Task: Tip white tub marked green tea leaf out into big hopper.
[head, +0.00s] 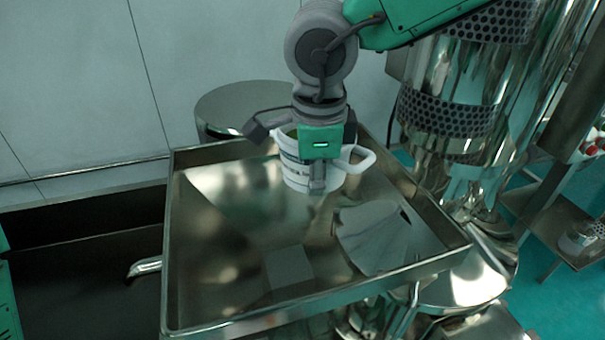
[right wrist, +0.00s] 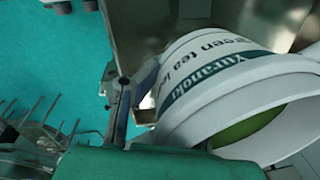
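The white tub (head: 294,174) has dark lettering and a handle on its right side. It is over the back part of the big steel hopper (head: 225,270). My right gripper (head: 318,170) comes down from above and is shut on the tub, one finger lying against its near wall. In the right wrist view the tub (right wrist: 235,85) shows the words "green tea leaf". Its round mouth is at the lower right, with green inside (right wrist: 250,128). The tub's tilt is hard to judge. No leaves show in the hopper. My left gripper is not in view.
A round steel vessel (head: 240,100) stands behind the hopper. A tall shiny steel column with perforated bands (head: 445,115) rises close on the right. A steel shelf (head: 555,215) holds small items at far right. A dark recess (head: 80,270) lies left.

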